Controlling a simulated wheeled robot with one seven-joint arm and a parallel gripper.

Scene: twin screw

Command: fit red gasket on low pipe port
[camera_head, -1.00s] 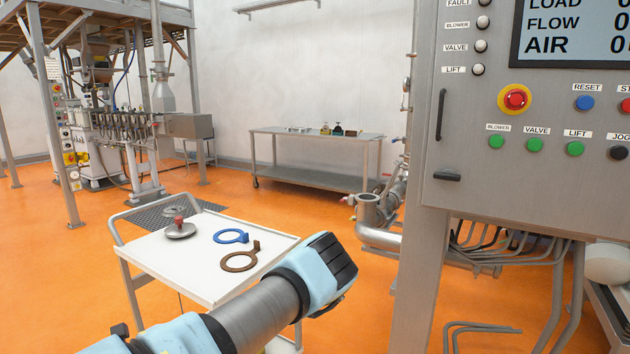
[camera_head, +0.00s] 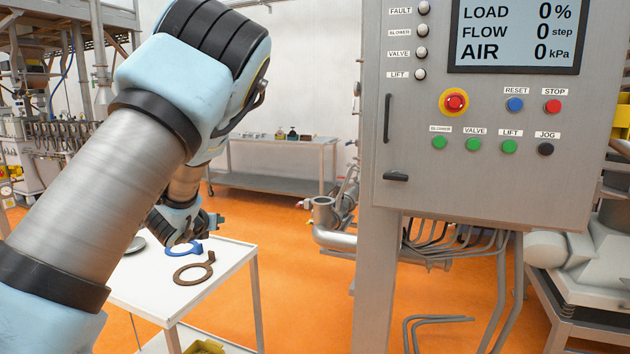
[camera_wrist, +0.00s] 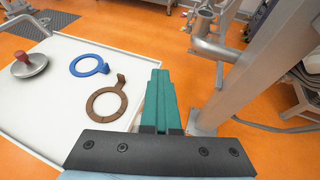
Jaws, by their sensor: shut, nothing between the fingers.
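No clearly red gasket shows; a brown ring gasket with a tab (camera_head: 195,268) lies flat on the white cart top, and shows in the wrist view (camera_wrist: 93,106). A blue ring gasket (camera_wrist: 84,72) lies beside it; my arm hides part of it in the head view. The low pipe port (camera_head: 323,203), an open upright metal pipe end, stands right of the cart; a pipe with a flange at the top of the wrist view (camera_wrist: 203,22) looks like it. My gripper (camera_wrist: 160,88) has green fingers, shut and empty, right of the brown gasket.
A metal lid with a red knob (camera_wrist: 29,63) sits on the cart top (camera_head: 225,285). The control cabinet (camera_head: 470,180) and its post stand on the right, with cables below. A steel table (camera_head: 270,182) stands behind. Orange floor lies between cart and post.

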